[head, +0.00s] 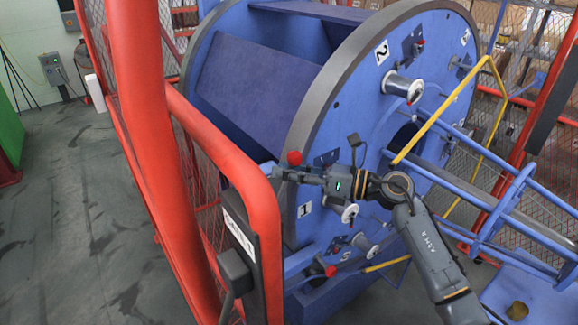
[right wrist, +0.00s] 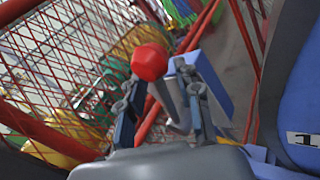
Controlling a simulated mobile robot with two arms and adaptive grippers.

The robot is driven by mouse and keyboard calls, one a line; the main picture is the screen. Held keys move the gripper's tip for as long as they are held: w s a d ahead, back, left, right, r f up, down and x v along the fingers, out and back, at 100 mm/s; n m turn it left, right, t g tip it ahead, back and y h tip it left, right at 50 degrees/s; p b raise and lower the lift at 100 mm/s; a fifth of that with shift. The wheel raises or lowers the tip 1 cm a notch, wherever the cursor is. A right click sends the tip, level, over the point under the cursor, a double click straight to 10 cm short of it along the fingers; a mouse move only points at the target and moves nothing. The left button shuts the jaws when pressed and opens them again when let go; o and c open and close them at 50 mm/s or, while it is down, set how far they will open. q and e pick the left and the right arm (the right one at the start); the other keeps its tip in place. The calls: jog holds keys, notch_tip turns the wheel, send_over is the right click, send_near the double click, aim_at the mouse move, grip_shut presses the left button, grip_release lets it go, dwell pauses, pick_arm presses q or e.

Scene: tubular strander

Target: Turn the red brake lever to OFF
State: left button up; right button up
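The red ball knob of a lever (head: 294,158) shows at the left edge of the large blue drum. In the right wrist view the knob (right wrist: 149,62) is close, on a grey shaft (right wrist: 165,98) running down and right from it. My right gripper (head: 282,174) reaches in from the right, its fingers just below the knob. In the right wrist view the gripper (right wrist: 157,80) is open, with a wide gap between its fingers. The shaft shows in that gap; I cannot tell whether it touches a finger. The lever's OFF marking is not readable. My left gripper is out of view.
The blue drum (head: 335,120) with its dark rim and white bobbins (head: 404,86) stands close to my right arm. A red guard rail (head: 235,165) with mesh is left of the gripper. A yellow bar (head: 440,112) crosses at the right. Grey floor (head: 75,210) is open at far left.

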grip_shut()
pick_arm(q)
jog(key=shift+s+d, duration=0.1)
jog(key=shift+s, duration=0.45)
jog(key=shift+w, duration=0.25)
